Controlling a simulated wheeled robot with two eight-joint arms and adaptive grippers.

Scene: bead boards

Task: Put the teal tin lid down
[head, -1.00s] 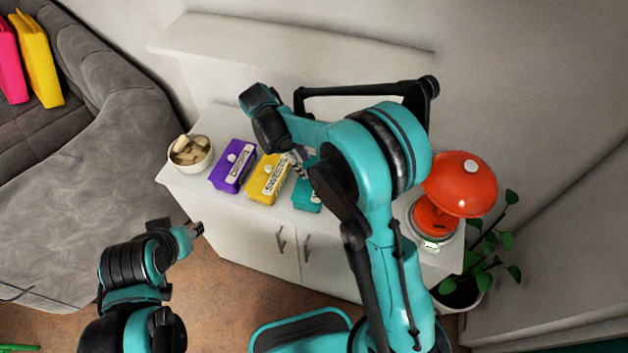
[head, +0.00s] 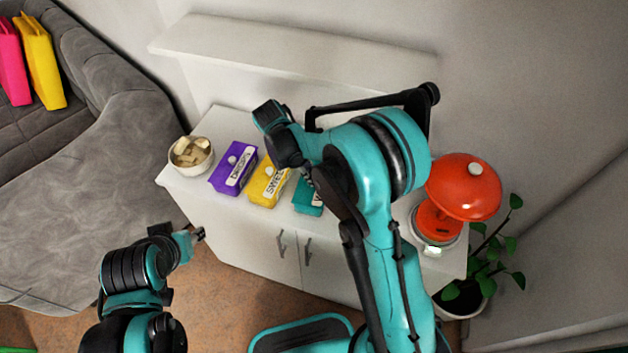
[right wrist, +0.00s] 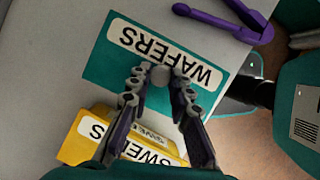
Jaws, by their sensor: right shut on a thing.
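The teal tin lid (right wrist: 118,68) has a white WAFERS label and a pale round knob (right wrist: 160,75). My right gripper (right wrist: 160,82) is shut on this knob, one finger on each side. In the head view the teal tin (head: 307,198) is partly hidden behind my right arm, and the gripper tips are hidden too. I cannot tell whether the lid rests fully on its tin. My left gripper (head: 198,234) is low in front of the cabinet's left side, apart from the tins; its jaw opening is too small to judge.
A yellow SWEETS tin (head: 266,190) and a purple tin (head: 232,175) stand left on the white cabinet (head: 230,217). A bowl (head: 183,168) holds pale pieces. A red lamp (head: 463,190) stands at the right. A purple long-handled thing (right wrist: 215,22) lies near the edge.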

